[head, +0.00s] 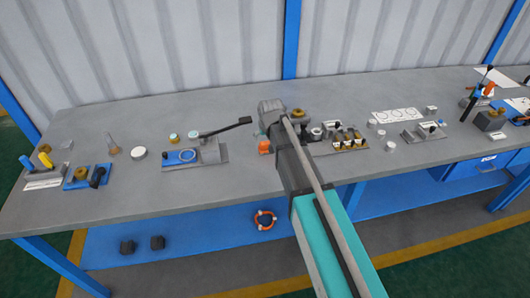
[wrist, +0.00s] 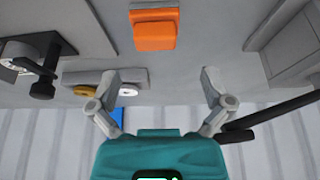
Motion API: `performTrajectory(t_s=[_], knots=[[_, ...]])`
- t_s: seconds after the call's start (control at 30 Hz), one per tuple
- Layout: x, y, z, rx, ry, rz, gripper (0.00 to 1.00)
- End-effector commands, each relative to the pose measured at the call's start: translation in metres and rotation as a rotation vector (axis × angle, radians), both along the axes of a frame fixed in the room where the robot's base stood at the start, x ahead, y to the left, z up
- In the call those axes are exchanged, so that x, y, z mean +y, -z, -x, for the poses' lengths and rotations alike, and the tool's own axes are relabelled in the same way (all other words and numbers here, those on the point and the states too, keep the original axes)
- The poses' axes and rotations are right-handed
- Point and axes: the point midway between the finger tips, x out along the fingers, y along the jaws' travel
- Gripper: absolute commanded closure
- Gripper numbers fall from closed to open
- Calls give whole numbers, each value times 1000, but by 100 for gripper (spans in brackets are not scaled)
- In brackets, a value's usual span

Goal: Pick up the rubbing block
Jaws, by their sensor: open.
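An orange block with a grey strip along one edge, apparently the rubbing block, lies on the grey bench (head: 90,130). In the head view the orange block (head: 264,147) sits just left of my arm, near the middle of the bench. In the wrist view the orange block (wrist: 155,36) is at the top, slightly left of centre. My gripper (wrist: 160,78) is open and empty, its fingers wide apart. The block lies beyond the fingertips in that view and does not appear touched. In the head view my arm partly hides the area around the gripper.
Left of the block is a plate fixture with a black-handled lever (head: 225,127). Right of my arm stands a rack of small parts (head: 345,139). In the wrist view a dark rod (wrist: 270,115) is beside the right finger and a black knob (wrist: 42,90) is at left.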

Motion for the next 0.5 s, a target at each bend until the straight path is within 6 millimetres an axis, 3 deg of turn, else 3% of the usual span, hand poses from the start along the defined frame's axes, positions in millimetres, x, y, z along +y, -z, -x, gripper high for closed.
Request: performTrajectory(t_s=[0.13,0.5], knots=[[1,12,-4,0,0,0,0],[2,13,-5,0,-1,0,0]])
